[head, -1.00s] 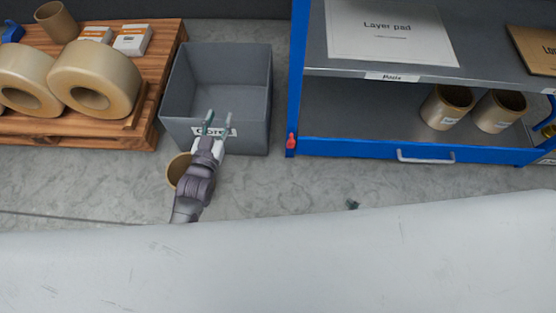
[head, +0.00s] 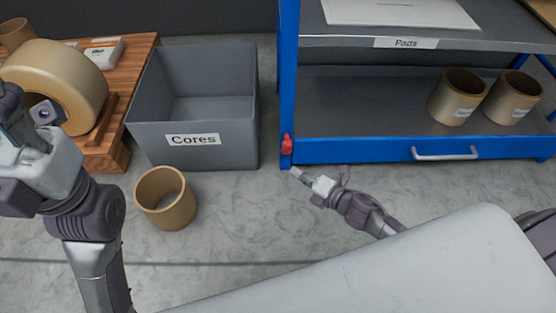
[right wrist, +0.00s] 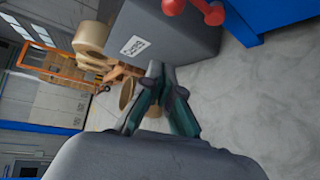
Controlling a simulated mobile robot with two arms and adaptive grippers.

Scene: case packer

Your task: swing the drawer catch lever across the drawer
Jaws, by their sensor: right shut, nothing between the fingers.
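The red drawer catch lever (head: 286,146) is upright on the blue frame, at the left end of the drawer's blue front (head: 360,151). In the right wrist view the red lever (right wrist: 207,11) shows at the top edge, partly cut off. My right gripper (head: 296,174) is just below and right of the lever in the head view. Its fingers (right wrist: 161,72) are shut and empty, and appear apart from the lever in the right wrist view. My left gripper (head: 12,130) is at the left edge, near the tape rolls; its fingertips are not clear.
The drawer has a silver handle (head: 446,154). A grey bin marked Cores (head: 225,153) stands left of the blue frame. A loose cardboard core (head: 168,212) stands on the floor before it. Two cores (head: 457,94) stand on the shelf at right.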

